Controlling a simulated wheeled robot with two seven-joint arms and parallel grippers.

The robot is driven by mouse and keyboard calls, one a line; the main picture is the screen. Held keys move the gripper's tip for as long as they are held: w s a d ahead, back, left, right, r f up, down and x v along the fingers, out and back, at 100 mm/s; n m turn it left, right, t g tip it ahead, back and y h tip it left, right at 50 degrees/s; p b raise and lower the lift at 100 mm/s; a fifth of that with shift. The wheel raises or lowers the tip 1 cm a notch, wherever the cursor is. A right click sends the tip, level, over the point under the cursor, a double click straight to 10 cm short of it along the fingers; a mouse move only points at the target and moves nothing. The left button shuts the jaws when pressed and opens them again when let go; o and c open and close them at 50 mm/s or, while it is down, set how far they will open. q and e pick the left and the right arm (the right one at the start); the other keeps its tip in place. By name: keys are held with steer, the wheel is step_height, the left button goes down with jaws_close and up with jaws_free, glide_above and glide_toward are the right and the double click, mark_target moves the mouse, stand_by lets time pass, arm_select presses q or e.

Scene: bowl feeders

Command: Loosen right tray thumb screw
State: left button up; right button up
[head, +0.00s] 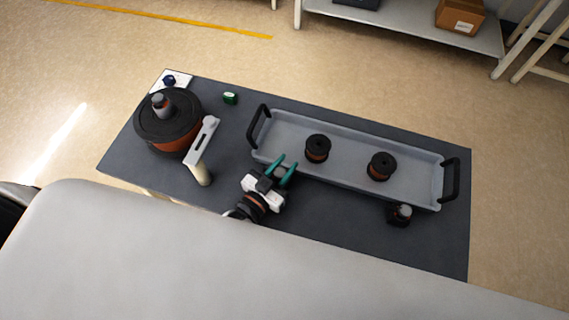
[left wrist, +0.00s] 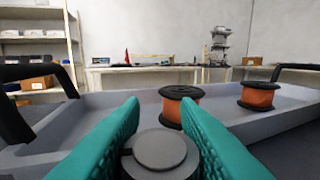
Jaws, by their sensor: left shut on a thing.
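A grey tray (head: 345,184) with black handles lies on the dark table. My left gripper (head: 282,167) is at its near edge, toward the left end. In the left wrist view its teal fingers (left wrist: 162,135) are shut on a round grey thumb screw (left wrist: 160,150), one finger on each side. The fingers hide the screw's sides and base. Another thumb screw (head: 403,212), a grey knob on a black block, stands at the tray's near edge toward the right end, with no gripper at it. My right gripper is not in view.
Two black and copper spools, one left (head: 317,148) and one right (head: 381,166), stand in the tray. A round orange and black bowl feeder (head: 172,139) with a pale arm (head: 202,142) stands at the left. A small green object (head: 230,98) lies behind. The table's right front is clear.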

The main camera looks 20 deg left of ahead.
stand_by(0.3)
arm_select(q)
steer(key=o, duration=1)
steer(key=shift+c, duration=0.2)
steer(key=shift+s, duration=0.1)
steer(key=b+v, duration=0.2)
steer(key=v, duration=1)
